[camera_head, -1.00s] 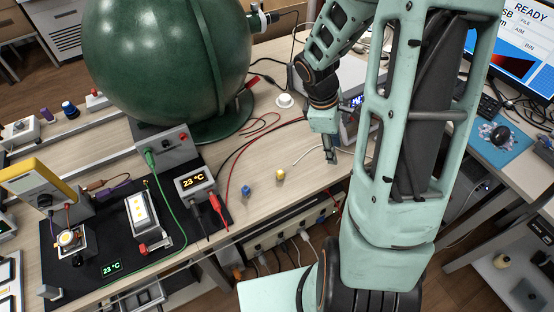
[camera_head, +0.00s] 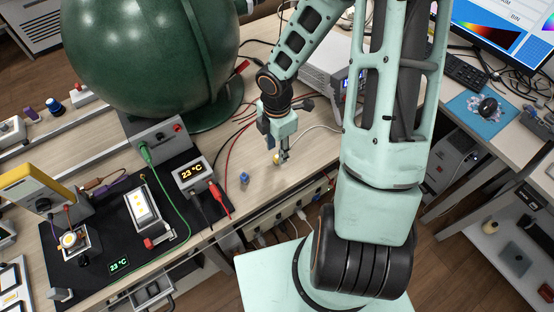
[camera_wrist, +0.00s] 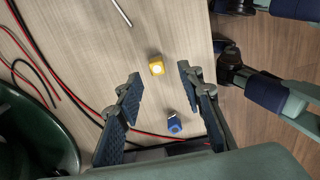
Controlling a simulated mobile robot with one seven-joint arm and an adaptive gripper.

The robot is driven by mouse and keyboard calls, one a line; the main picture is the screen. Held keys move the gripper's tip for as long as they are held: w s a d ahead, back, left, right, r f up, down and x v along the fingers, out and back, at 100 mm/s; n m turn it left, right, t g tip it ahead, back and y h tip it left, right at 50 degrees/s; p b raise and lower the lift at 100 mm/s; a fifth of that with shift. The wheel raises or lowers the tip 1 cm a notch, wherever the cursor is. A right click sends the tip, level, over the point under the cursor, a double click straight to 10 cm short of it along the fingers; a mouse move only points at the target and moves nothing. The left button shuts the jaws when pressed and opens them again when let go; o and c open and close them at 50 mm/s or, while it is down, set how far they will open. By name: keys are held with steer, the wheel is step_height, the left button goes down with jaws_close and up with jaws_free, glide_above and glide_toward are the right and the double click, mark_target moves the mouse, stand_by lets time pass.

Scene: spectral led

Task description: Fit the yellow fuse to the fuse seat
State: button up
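The yellow fuse (camera_head: 277,160) is a small yellow block with a pale round top, standing on the wooden bench; the wrist view shows it (camera_wrist: 156,67) from above. My gripper (camera_head: 284,157) is over that part of the bench. In the wrist view my gripper (camera_wrist: 160,76) is open and empty, its fingers either side of the line to the yellow fuse. It does not appear to touch the fuse. A blue fuse-like block (camera_head: 244,178) lies nearby, also in the wrist view (camera_wrist: 174,124). I cannot clearly identify the fuse seat; a small red-and-white fitting (camera_head: 158,240) sits on the black mat.
Red and black cables cross the bench. A large green sphere (camera_head: 150,60) stands behind. Bare bench surrounds the fuses.

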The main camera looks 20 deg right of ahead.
mark_target(277, 156)
steer(key=f, duration=0.4)
steer(key=shift+w+f+b, duration=0.2)
steer(key=shift+f+b, duration=0.2)
steer(key=shift+d, duration=0.1)
jaws_close()
